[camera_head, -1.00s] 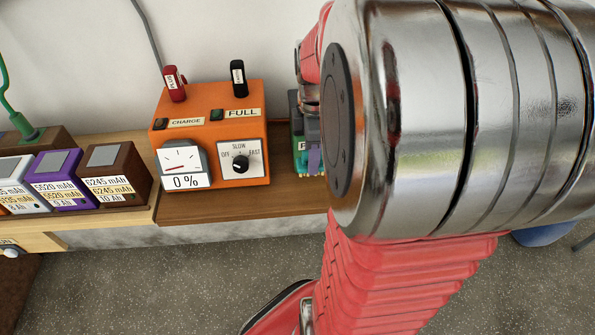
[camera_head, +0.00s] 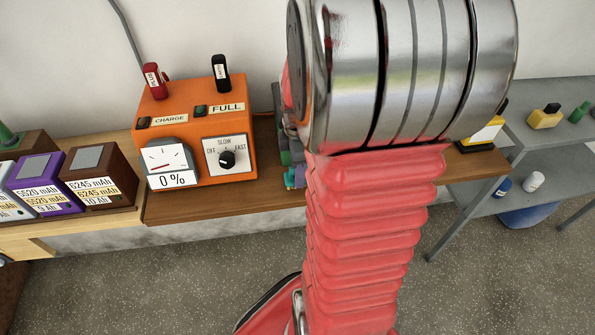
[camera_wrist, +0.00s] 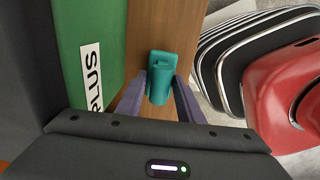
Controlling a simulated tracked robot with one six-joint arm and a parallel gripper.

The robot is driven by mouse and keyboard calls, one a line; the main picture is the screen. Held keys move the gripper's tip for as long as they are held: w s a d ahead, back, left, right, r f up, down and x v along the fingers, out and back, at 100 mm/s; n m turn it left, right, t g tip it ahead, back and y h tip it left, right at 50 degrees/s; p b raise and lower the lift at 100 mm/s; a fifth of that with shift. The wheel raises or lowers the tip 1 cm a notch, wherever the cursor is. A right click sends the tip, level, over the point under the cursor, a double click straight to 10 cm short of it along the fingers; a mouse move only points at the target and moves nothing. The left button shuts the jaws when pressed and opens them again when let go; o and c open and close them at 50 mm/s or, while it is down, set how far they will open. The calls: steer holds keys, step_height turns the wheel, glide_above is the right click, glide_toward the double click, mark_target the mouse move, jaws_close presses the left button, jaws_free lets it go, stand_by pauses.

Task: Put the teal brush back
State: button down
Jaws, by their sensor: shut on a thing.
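The teal brush (camera_wrist: 160,78) is a small teal block with a rounded front, seen in the wrist view over a brown wooden surface (camera_wrist: 152,28). The two purple fingers of my gripper (camera_wrist: 160,90) are shut on it, one on each side. I cannot tell whether the brush touches the wood. In the head view my red and metal arm hides most of my gripper; only small teal and purple bits show at the bench edge, left of the arm.
A green block lettered PLUS (camera_wrist: 85,50) stands close left of my gripper. The orange charger (camera_head: 195,135) is on the bench, with batteries (camera_head: 100,178) further left. A grey shelf (camera_head: 550,130) with small items stands right. The floor in front is clear.

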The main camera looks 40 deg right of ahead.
steer(key=shift+f, duration=0.3)
steer(key=c, duration=1.2)
jaws_free()
steer(key=shift+r, duration=0.1)
steer(key=r, duration=1.2)
steer(key=shift+s+a, duration=0.15)
steer(key=shift+s, duration=0.05)
steer(key=shift+a, duration=0.1)
